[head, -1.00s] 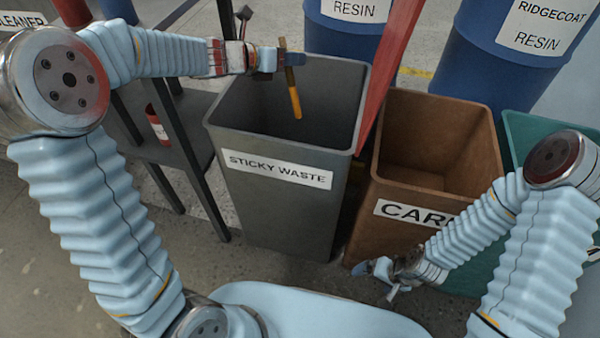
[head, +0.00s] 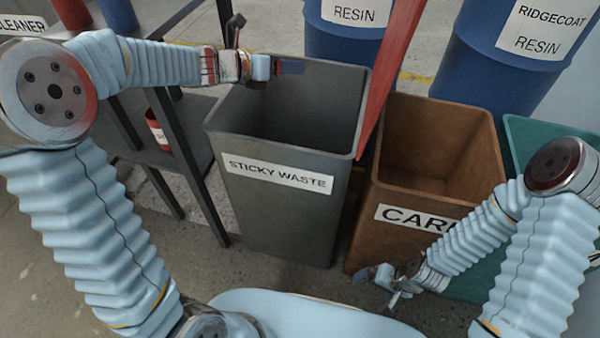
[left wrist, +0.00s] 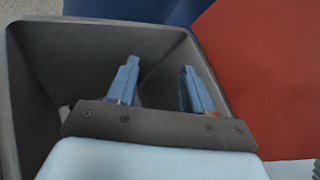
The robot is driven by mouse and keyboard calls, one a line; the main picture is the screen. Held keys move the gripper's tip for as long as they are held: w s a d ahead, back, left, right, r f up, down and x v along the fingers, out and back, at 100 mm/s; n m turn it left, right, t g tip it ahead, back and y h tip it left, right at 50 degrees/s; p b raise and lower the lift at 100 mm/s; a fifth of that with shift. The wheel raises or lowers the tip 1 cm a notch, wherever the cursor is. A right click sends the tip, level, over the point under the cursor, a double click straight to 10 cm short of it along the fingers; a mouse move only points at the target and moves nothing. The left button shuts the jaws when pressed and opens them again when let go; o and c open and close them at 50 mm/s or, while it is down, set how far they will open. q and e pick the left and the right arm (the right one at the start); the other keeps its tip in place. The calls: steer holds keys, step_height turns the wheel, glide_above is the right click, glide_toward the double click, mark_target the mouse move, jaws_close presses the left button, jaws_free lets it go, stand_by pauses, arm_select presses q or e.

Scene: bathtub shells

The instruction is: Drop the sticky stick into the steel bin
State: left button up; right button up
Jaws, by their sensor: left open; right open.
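The steel bin (head: 275,215) is a tall grey open-topped bin labelled "STICKY WASTE". It stands in the middle of the head view, and its inside wall (left wrist: 60,60) fills much of the left wrist view. My left gripper (head: 292,67) is over the bin's back-left rim. Its two blue fingers (left wrist: 160,88) are apart with nothing between them. The sticky stick is not visible in either current view; the bin's floor is hidden from the head camera. My right gripper (head: 376,278) is low in front of the brown bin, open, with nothing seen in it.
A brown bin (head: 425,225) labelled "CAR…" stands right of the steel bin, with a teal bin (head: 535,125) beyond. A red slanted panel (head: 385,75) rises between the first two. Blue resin drums (head: 490,65) stand behind. A dark shelf frame (head: 185,140) is at left.

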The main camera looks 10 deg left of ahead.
arm_select(q)
steer(key=shift+v, duration=2.85)
